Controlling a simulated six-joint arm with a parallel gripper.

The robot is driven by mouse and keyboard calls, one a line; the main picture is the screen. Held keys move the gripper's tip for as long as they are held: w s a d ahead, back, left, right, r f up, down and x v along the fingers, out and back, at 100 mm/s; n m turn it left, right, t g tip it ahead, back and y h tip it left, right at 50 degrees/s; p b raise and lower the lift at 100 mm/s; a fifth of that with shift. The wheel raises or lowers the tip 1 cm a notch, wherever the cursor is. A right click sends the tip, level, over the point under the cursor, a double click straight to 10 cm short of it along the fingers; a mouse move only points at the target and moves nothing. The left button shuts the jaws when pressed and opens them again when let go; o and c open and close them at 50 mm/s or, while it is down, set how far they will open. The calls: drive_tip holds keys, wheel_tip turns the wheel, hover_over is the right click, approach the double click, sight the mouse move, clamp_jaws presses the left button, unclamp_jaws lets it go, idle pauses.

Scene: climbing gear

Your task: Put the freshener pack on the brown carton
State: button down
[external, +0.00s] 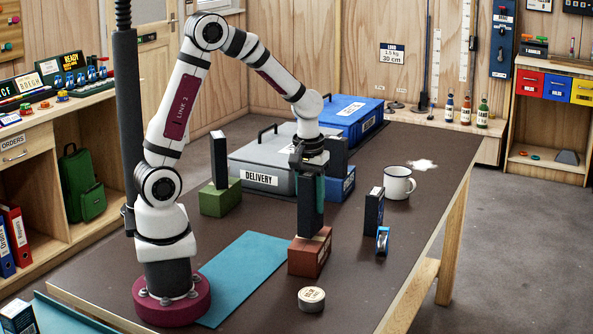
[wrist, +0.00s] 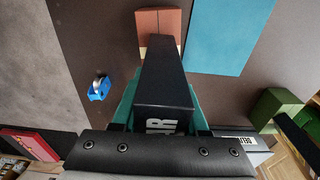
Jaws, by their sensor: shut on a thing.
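The freshener pack (external: 311,215) is a tall dark box with white letters on its end, partly readable in the wrist view (wrist: 165,105). My gripper (external: 311,185) is shut on its upper part, with teal fingers on both sides. The pack is upright over the brown carton (external: 308,260), a reddish-brown block on the table. Its lower end is at the carton's top; I cannot tell whether it touches. In the wrist view the carton (wrist: 170,20) shows beyond the pack's far end, partly hidden by it.
A green carton (external: 221,199) and a blue carton (external: 342,186) each have a dark box by them. A dark box (external: 374,212), a blue ring-shaped item (external: 383,241), a mug (external: 397,183) and a round tin (external: 311,299) stand nearby. A teal mat (external: 238,280) lies left.

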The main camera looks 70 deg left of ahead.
sight(310, 173)
drive_tip(key=shift+f, duration=0.6)
drive_tip(key=shift+f, duration=0.15)
drive_tip(key=shift+c, duration=2.2)
unclamp_jaws()
drive_tip(key=r, duration=0.8)
drive_tip(key=d+r, duration=0.1)
drive_tip(key=r, duration=0.2)
drive_tip(key=shift+s+r, duration=0.35)
drive_tip(key=shift+r, duration=0.05)
drive_tip(key=s+d+f+m, duration=0.1)
drive_tip(key=s+d+m, duration=0.1)
drive_tip(key=s+m, duration=0.5)
drive_tip(key=s+d+f+m+g+y, duration=0.1)
drive_tip(key=s+m, duration=0.6)
drive_tip(key=s, duration=0.6)
drive_tip(key=shift+s+d+f+m, duration=0.15)
drive_tip(key=shift+s+d+m, duration=0.15)
drive_tip(key=shift+s+d, duration=0.1)
